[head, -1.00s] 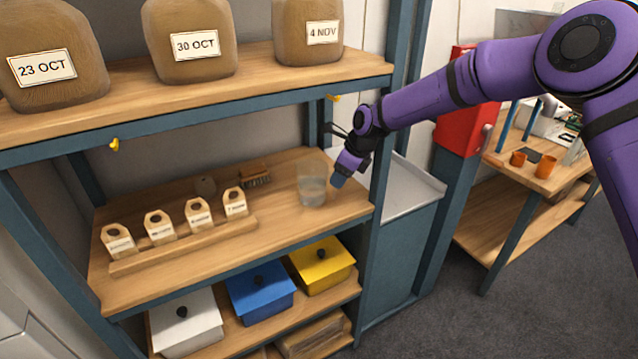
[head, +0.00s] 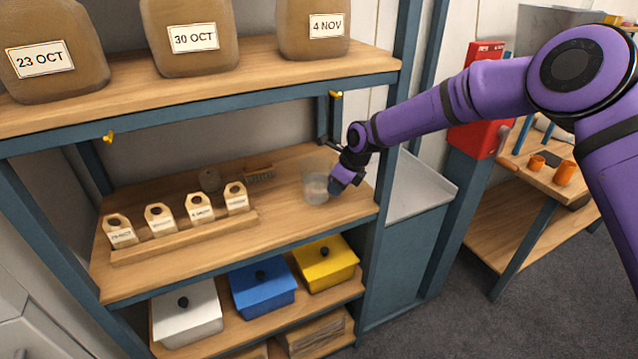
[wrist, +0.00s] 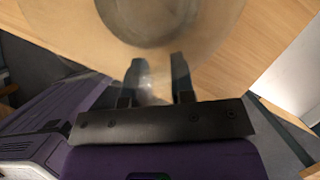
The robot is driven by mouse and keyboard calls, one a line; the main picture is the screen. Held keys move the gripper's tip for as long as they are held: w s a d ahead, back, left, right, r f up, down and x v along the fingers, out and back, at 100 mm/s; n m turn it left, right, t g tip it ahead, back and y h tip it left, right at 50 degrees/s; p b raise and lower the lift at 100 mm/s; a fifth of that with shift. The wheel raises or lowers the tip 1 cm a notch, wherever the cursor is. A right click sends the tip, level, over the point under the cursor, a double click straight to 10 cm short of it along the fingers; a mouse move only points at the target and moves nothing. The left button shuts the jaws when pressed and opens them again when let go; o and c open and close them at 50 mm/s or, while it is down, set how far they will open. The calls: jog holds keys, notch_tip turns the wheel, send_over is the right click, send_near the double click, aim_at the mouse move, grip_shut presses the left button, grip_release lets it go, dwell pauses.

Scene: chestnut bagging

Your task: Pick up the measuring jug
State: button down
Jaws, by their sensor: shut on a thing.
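The measuring jug (head: 315,184) is a clear, see-through vessel on the right end of the middle shelf (head: 275,233). It stands upright, and I cannot tell whether its base touches the wood. My gripper (head: 337,186) is at the jug's right side, shut on it. In the wrist view, the jug (wrist: 205,22) fills the top, with a dark round area inside it. The two dark fingers of my gripper (wrist: 158,75) reach its near wall with a gap between them. The exact part held is unclear through the clear wall.
A rack of several wooden tags (head: 185,236) and a brush (head: 259,173) are left of the jug. Labelled sacks (head: 195,40) stand on the shelf above. White, blue and yellow (head: 325,265) lidded boxes sit below. A blue post (head: 384,190) is close on the right.

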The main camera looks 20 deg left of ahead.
jog(key=shift+r, duration=0.15)
jog(key=shift+r, duration=1.65)
jog(key=s+d+r, duration=0.1)
jog(key=s+d, duration=0.9)
jog(key=s, duration=0.2)
jog(key=shift+r, duration=0.2)
